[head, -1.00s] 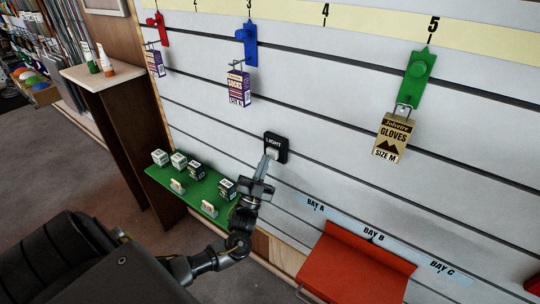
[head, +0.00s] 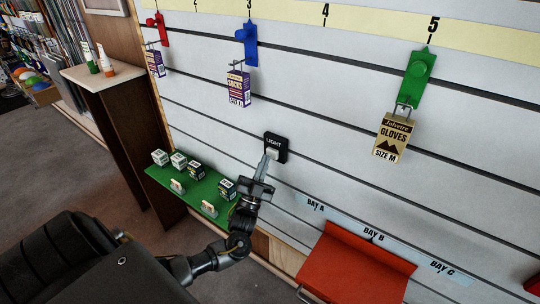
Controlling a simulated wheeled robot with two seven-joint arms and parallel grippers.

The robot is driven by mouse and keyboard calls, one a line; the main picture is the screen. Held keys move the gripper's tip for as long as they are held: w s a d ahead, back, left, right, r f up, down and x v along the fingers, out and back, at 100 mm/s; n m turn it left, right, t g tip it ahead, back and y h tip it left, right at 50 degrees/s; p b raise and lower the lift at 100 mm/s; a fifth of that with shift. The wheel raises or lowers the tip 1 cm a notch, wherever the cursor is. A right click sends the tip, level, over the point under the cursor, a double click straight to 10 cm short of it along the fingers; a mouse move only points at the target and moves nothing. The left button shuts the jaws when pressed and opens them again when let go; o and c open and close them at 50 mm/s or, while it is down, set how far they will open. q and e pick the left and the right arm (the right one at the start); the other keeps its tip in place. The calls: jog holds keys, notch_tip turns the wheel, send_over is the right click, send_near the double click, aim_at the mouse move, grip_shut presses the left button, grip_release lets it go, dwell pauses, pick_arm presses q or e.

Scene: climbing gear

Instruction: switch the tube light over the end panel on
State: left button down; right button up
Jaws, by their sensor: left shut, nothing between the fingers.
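A black switch plate marked LIGHT (head: 275,143) is fixed to the white slatted panel (head: 330,170). It has a pale rocker at its lower part, partly hidden by my fingertips. My left gripper (head: 266,165) is shut and empty, with its tips at the rocker; I cannot tell for sure whether they touch it. The tube light itself is not in view. My right gripper is not in view.
A green shelf (head: 208,192) with several small boxes is left of my gripper. A red bin (head: 355,265) is at the lower right. Gloves (head: 392,137) and socks (head: 238,87) hang from hooks above. The panel around the switch is clear.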

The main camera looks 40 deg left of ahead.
pick_arm(q)
jog(key=shift+w, duration=0.1)
dwell(0.4)
jog(key=shift+w, duration=0.35)
jog(key=shift+w+b, duration=0.15)
jog(key=shift+b, duration=0.15)
dwell(0.4)
jog(key=shift+s+p, duration=0.3)
jog(key=shift+s, duration=0.3)
jog(key=s+p, duration=0.2)
jog(key=s, duration=0.4)
